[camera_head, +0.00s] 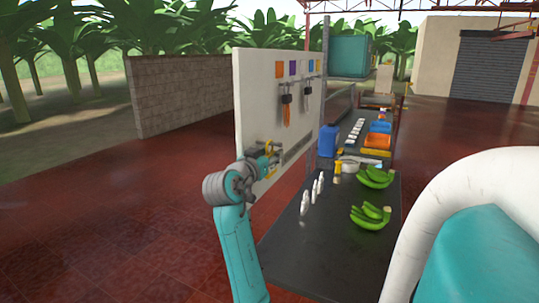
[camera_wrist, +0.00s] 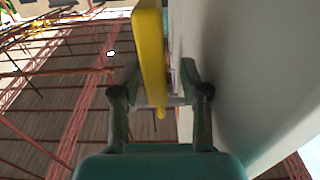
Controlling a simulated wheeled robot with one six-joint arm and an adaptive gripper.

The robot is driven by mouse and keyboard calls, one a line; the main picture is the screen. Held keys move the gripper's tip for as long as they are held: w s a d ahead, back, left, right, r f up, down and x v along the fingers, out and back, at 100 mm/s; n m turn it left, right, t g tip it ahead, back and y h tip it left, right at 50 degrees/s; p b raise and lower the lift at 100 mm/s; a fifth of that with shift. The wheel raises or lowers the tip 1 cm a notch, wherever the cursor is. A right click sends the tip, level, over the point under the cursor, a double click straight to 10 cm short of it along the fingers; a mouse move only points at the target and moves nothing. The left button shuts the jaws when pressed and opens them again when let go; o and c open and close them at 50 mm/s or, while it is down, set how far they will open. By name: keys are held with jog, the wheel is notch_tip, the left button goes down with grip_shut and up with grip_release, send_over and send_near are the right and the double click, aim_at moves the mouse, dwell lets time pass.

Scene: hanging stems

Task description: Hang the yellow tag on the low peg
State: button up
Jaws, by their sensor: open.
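The yellow tag (camera_wrist: 150,48) shows edge-on in the wrist view, beside the white board and between my spread fingers. A small bit of it shows in the head view (camera_head: 268,147), largely hidden by my gripper. My gripper (camera_wrist: 160,95) is open, with a finger on each side of the tag. In the head view my gripper (camera_head: 265,157) is at the lower part of the white board (camera_head: 255,85). I cannot make out the low peg, nor tell whether the tag hangs on it.
Orange-handled and grey tools (camera_head: 287,112) hang higher on the board, below coloured squares (camera_head: 292,68). Open floor lies left.

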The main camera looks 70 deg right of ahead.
jog(key=w+a, duration=0.1)
jog(key=a, duration=1)
jog(key=shift+w+a, duration=0.15)
jog(key=shift+a, duration=0.2)
